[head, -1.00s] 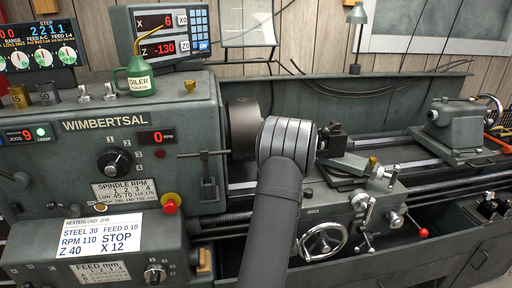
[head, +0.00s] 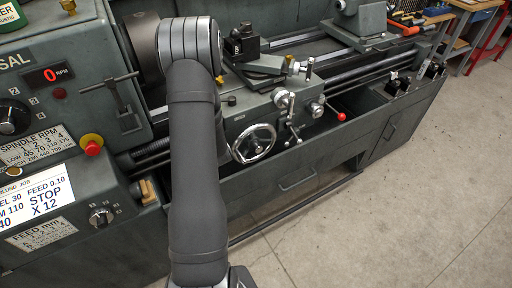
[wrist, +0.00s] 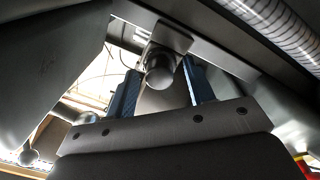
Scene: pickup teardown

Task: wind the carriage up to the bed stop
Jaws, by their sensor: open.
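The carriage (head: 245,110) sits on the lathe bed just right of the chuck area, partly hidden by my arm. Its round handwheel (head: 254,143), a silver ring with a hub, is on the apron front. In the head view my arm hides my gripper. In the wrist view my gripper (wrist: 159,66) has its two blue fingers apart, one on each side of a round dark metal knob (wrist: 159,72) on a small bracket. I cannot tell whether the fingers touch the knob, or which lathe part it belongs to. I cannot pick out the bed stop in either view.
The headstock with a red stop button (head: 91,148) and a T-handled key (head: 118,95) is at left. A red-knobbed lever (head: 341,117) juts out right of the handwheel. The tailstock (head: 362,25) is farther right. A ribbed screw (wrist: 275,25) crosses the wrist view's top right. Floor in front is clear.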

